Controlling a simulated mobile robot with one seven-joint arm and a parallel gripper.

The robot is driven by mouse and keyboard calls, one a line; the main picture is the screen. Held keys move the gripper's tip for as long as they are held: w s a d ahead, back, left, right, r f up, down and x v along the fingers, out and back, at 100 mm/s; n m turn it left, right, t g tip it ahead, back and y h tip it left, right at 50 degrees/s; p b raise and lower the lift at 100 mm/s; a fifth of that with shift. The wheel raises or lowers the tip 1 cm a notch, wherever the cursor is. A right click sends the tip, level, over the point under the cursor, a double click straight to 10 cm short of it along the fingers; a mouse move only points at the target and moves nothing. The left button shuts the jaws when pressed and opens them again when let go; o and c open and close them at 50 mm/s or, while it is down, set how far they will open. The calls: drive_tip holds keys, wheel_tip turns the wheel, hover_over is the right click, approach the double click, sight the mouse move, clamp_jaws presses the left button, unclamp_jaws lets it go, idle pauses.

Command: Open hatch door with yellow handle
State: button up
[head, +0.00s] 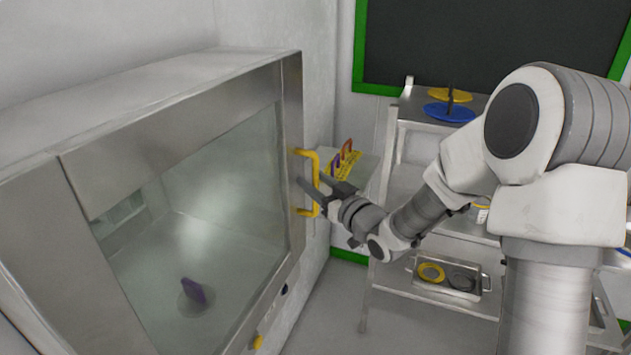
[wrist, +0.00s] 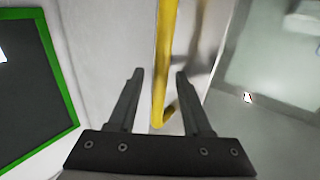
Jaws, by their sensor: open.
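The hatch door (head: 222,150) is a metal-framed glass door at the left in the head view, and it looks closed. Its yellow handle (head: 316,182) is a bracket-shaped bar on the right side of the door frame. My gripper (head: 308,186) is at the handle, its fingers pointing towards the door. In the wrist view the yellow handle (wrist: 165,60) runs between the two open fingers of my gripper (wrist: 159,76), with a gap visible on either side. Whether a finger touches the bar cannot be told. A purple object (head: 193,290) shows behind the glass.
A small shelf (head: 357,168) with colourful items is on the wall behind the handle. A metal cart (head: 392,278) with a tray (head: 448,290) and yellow and blue discs (head: 450,110) stands at the right. A yellow part (head: 258,342) sits low on the hatch frame.

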drive_tip(key=shift+c, duration=0.3)
clamp_jaws()
idle(1.1)
